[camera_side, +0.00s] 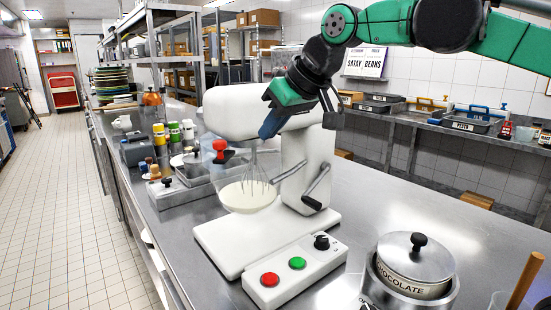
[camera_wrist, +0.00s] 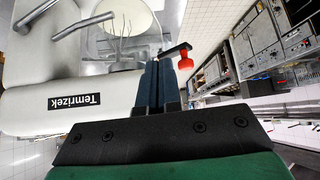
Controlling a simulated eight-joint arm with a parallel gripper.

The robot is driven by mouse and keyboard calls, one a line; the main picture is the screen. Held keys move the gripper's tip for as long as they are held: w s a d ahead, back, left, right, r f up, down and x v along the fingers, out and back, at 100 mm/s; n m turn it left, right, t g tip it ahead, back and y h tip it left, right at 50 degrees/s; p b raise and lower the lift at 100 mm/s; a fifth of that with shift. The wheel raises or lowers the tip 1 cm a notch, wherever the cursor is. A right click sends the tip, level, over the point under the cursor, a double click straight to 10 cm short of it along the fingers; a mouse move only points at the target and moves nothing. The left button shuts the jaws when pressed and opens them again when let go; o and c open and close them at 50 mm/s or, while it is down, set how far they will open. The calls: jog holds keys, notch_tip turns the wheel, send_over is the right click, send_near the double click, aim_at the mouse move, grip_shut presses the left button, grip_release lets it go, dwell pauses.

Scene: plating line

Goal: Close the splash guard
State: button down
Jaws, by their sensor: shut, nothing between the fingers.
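A white stand mixer (camera_side: 232,108) stands on the steel counter, with a wire whisk (camera_side: 257,178) over a bowl of pale mix (camera_side: 246,196). The splash guard looks like a clear shell in front of the bowl; its edges are hard to make out. A red knob on a black bracket (camera_side: 220,150), seemingly the guard's handle, sticks out left of the whisk. In the wrist view the red knob (camera_wrist: 184,64) is just right of my fingertips, apart from them as far as I can tell. My gripper (camera_side: 266,134) is shut and empty, pointing down beside the mixer head.
A control box with a red button (camera_side: 270,280) and green button (camera_side: 297,263) sits before the mixer. A chocolate pot (camera_side: 415,262) is at front right. A steel tray (camera_side: 178,192) and several bottles stand left of the mixer. Counter behind the pot is clear.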

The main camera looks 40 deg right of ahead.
send_near(224, 141)
jog(key=w, duration=0.1)
jog(key=w+a+r+x, duration=0.1)
jog(key=x, duration=0.8)
jog(key=shift+f+n+y, duration=0.25)
jog(key=shift+n+y, duration=0.05)
jog(key=shift+n, duration=0.1)
jog(key=shift+s+d+n+y, duration=0.5)
jog(key=shift+s+n, duration=0.05)
jog(key=shift+n, duration=0.15)
jog(key=shift+s+d+n+g+y, duration=0.65)
jog(key=shift+d+n, duration=0.85)
jog(key=shift+d, duration=1.1)
jog(key=shift+s+d+n+g+y, duration=0.35)
jog(key=shift+d+n+g+y, duration=0.85)
jog(key=shift+d, duration=1.35)
jog(key=shift+s+d+n+g+y, duration=0.35)
jog(key=shift+s+d+n+y, duration=0.2)
jog(key=shift+d+n, duration=1.65)
jog(key=shift+w+d+m, duration=0.1)
jog(key=shift+d+m, duration=0.3)
jog(key=shift+d, duration=0.1)
